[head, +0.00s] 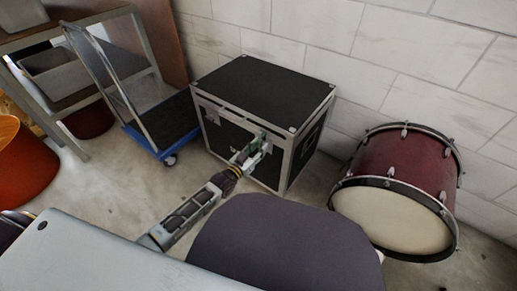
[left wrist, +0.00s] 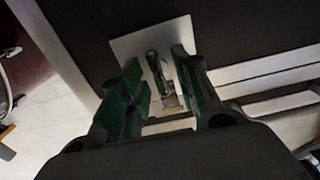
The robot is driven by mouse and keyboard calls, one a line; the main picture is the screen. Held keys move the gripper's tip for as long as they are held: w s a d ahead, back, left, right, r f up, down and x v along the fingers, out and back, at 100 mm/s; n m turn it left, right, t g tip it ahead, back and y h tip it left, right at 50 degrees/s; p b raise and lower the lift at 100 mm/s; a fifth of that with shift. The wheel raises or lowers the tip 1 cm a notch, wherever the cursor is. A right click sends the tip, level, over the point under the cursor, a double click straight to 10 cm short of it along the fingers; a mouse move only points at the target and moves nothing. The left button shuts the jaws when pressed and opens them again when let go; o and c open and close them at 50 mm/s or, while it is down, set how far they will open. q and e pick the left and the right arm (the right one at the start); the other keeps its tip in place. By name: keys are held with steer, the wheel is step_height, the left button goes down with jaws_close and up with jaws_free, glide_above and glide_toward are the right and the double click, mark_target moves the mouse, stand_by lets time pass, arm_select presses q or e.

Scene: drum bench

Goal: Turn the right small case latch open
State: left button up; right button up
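The small case (head: 265,85) is a black box with silver edges, standing on the floor against the wall. My left gripper (head: 257,147) is at the upper right of its front face, over the right latch, which it hides in the head view. In the left wrist view, the right latch (left wrist: 158,72) is a small metal piece on a pale plate (left wrist: 130,48). The green-padded fingers of my left gripper (left wrist: 157,85) stand apart on either side of the latch, with narrow gaps; I cannot tell whether either touches it. The left latch (head: 212,116) shows on the case front. My right gripper is not in view.
A red bass drum (head: 405,180) lies on its side to the right of the case. A platform trolley (head: 165,118) with a blue edge stands to the left, beside a shelf rack (head: 85,100). A dark round seat (head: 285,245) fills the near middle.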

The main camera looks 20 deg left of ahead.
arm_select(q)
jaws_close()
